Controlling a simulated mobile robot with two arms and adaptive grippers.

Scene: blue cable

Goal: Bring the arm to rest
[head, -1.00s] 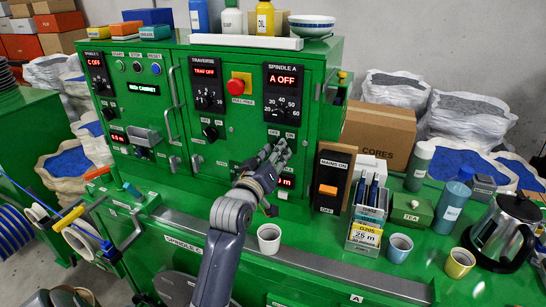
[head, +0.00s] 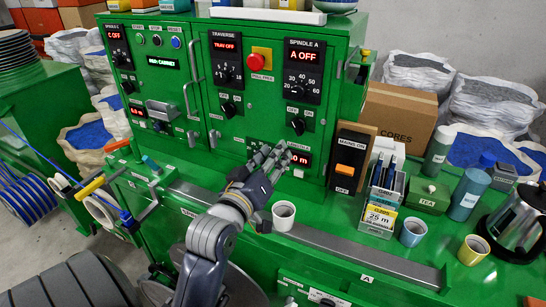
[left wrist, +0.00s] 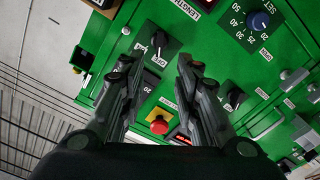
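My left gripper (head: 272,165) is in front of the lower right of the green cabinet's control panel (head: 262,115), beside the red length display (head: 300,159). It sits below the Spindle A switch (head: 298,125). In the left wrist view its two dark fingers (left wrist: 158,90) stand apart with nothing held between them. Panel knobs, the red stop button (left wrist: 158,124) and labels show beyond and between the fingers. Whether the fingers touch the panel cannot be told. My right gripper is in neither view.
A white cup (head: 284,215) stands close to the gripper on the green bench. The mains switch box (head: 348,160), a cable box (head: 380,217), a blue cup (head: 412,232), a yellow cup (head: 473,250) and a kettle (head: 520,225) stand to the right.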

